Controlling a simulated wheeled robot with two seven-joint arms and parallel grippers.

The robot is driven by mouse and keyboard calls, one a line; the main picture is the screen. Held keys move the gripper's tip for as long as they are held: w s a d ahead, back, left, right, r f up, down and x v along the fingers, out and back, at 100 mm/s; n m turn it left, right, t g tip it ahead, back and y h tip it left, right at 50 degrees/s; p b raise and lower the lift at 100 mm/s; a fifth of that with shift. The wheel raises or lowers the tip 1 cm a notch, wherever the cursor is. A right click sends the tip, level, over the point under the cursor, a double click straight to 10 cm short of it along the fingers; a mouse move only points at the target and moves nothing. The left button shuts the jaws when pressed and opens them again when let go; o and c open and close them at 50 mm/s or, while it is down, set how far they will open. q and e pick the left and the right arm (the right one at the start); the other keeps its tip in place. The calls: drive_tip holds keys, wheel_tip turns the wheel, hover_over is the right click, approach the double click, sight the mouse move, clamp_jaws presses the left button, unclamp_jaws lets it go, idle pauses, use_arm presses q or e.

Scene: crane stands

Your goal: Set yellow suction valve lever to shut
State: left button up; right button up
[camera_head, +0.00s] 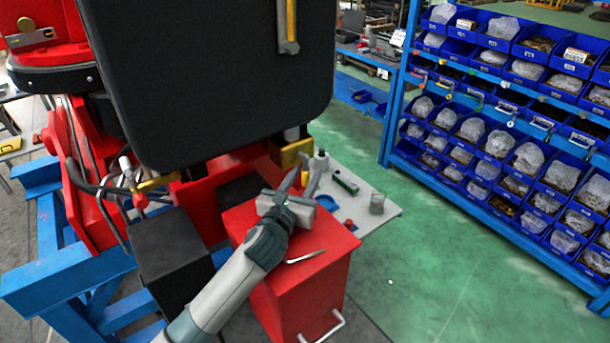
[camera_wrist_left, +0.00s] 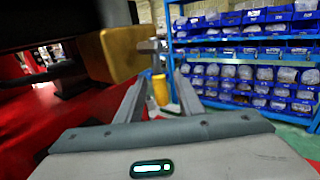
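A yellow lever-like plate (camera_head: 292,153) sticks out below the right lower corner of the black tank. It shows large at the upper left of the left wrist view (camera_wrist_left: 122,52). Another yellow lever (camera_head: 155,183) is under the tank further left, and a yellow handle (camera_head: 288,25) is on the tank face. I cannot tell for sure which is the suction valve lever. Contact is not clear. My right gripper is not in view.
The blue shelf (camera_head: 470,205) of bins stands right, with open green floor (camera_head: 430,270) between.

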use_arm(q)
clamp_jaws()
drive_tip(key=shift+r, duration=0.1)
drive_tip(key=shift+s+a+r+m+g, duration=0.15)
drive_tip(key=shift+a+m+g, duration=0.1)
drive_tip(key=shift+m+g, duration=0.15)
drive_tip(key=shift+s+a+m+g+y, duration=0.2)
drive_tip(key=shift+a+m+g+y, duration=0.1)
drive_tip(key=shift+g+y, duration=0.35)
unclamp_jaws()
drive_tip(key=shift+d+h, duration=0.15)
drive_tip(key=shift+h, duration=0.2)
